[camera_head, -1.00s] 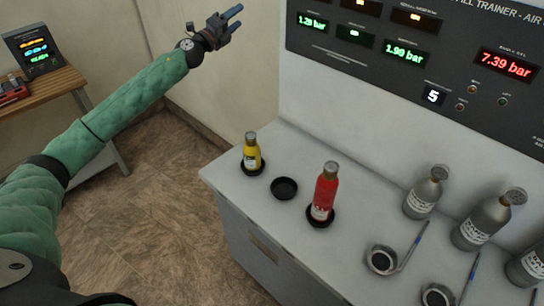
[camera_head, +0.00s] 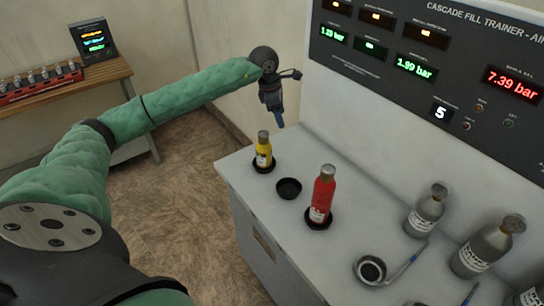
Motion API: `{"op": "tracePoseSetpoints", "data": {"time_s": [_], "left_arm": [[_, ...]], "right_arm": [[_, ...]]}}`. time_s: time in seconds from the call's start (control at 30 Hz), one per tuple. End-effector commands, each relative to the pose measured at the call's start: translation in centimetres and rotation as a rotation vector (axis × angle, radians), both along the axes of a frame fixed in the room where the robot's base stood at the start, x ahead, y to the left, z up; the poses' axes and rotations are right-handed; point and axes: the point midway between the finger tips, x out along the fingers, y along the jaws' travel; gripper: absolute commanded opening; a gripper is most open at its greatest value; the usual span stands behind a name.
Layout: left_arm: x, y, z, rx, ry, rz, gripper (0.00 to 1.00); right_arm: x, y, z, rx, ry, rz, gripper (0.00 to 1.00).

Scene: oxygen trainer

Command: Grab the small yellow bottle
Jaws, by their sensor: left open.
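The small yellow bottle (camera_head: 264,153) stands upright in a black round holder near the left back corner of the grey cabinet top. It has a white label and a dark grey cap. My left gripper (camera_head: 279,120) points downward, a little above and to the right of the bottle's cap in the picture, and does not appear to touch it. It holds nothing. Its fingers overlap from this angle. My right gripper is not in the view.
A red bottle (camera_head: 322,195) stands on the cabinet top (camera_head: 340,258), with an empty black holder (camera_head: 288,189) between it and the yellow one. Grey cylinders (camera_head: 426,211) stand at the right. A wall panel (camera_head: 400,60) rises behind. A wooden table (camera_head: 110,75) is at the far left.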

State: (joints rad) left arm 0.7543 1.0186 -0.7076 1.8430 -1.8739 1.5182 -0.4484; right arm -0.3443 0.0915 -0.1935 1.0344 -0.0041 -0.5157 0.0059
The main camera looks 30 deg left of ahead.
Motion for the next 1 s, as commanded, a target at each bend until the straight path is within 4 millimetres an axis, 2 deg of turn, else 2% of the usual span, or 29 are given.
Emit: {"op": "tracePoseSetpoints", "data": {"time_s": [0.1,0.27,0.77,1.0], "left_arm": [[-1.7,2.3,-0.5,0.127,0.086,-0.035,0.6],[-3.4,3.6,-0.7,0.199,0.175,-0.084,0.6],[-3.7,3.8,-4.0,0.206,0.184,-0.117,0.6],[-3.8,3.9,-7.1,0.205,0.184,-0.118,0.6]], "right_arm": [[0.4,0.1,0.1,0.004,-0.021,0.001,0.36],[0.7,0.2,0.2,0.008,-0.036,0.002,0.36],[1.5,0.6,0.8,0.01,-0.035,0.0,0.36],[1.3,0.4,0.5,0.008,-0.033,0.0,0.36]]}}
